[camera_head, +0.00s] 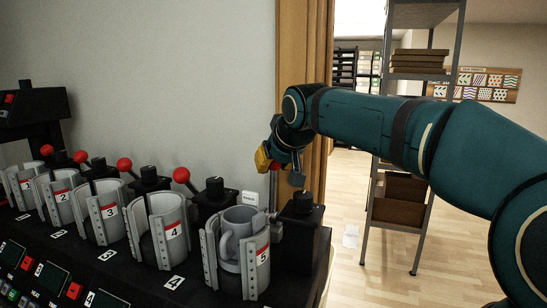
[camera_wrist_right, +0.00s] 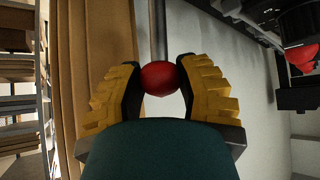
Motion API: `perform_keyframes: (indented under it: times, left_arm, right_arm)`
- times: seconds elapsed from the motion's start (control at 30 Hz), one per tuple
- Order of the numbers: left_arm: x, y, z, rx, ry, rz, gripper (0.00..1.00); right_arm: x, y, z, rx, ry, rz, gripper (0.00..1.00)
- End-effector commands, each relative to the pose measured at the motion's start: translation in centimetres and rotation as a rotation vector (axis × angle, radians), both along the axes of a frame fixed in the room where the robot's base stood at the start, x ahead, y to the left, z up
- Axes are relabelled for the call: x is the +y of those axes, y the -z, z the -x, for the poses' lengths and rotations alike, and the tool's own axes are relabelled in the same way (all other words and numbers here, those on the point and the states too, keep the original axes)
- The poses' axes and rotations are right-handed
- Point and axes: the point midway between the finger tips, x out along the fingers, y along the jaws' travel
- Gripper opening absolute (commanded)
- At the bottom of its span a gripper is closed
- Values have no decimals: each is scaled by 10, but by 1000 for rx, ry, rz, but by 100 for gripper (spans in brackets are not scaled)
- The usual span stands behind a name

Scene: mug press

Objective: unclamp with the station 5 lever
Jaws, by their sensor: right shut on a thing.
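The station 5 press (camera_head: 236,265) stands at the right end of the row, with a grey mug (camera_head: 240,235) inside its clamp jacket. Its lever shows as a thin rod (camera_head: 273,188) rising behind it. My right gripper (camera_head: 278,163) is at the top of this lever, above and behind the press. In the right wrist view the red lever knob (camera_wrist_right: 159,77) sits between the yellow-padded fingers of the right gripper (camera_wrist_right: 160,85), which are shut on it. My left gripper is not in view.
Stations 1 to 4, such as station 4 (camera_head: 160,230), stand to the left with red-knobbed levers (camera_head: 181,175). A black control panel (camera_head: 45,270) lies in front. A wall is close behind. A metal shelf (camera_head: 400,190) stands at the right on open floor.

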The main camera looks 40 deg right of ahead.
Motion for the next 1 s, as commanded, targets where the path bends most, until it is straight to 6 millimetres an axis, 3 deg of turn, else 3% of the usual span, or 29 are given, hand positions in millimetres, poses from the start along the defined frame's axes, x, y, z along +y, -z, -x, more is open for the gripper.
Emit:
perform_keyframes:
  times: [0.57, 1.0]
  left_arm:
    - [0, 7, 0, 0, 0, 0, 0]
    - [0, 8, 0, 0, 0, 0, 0]
  right_arm:
    - [20, 0, 10, -1, -3, 0, 19]
    - [23, 0, 11, -1, -2, 0, 19]
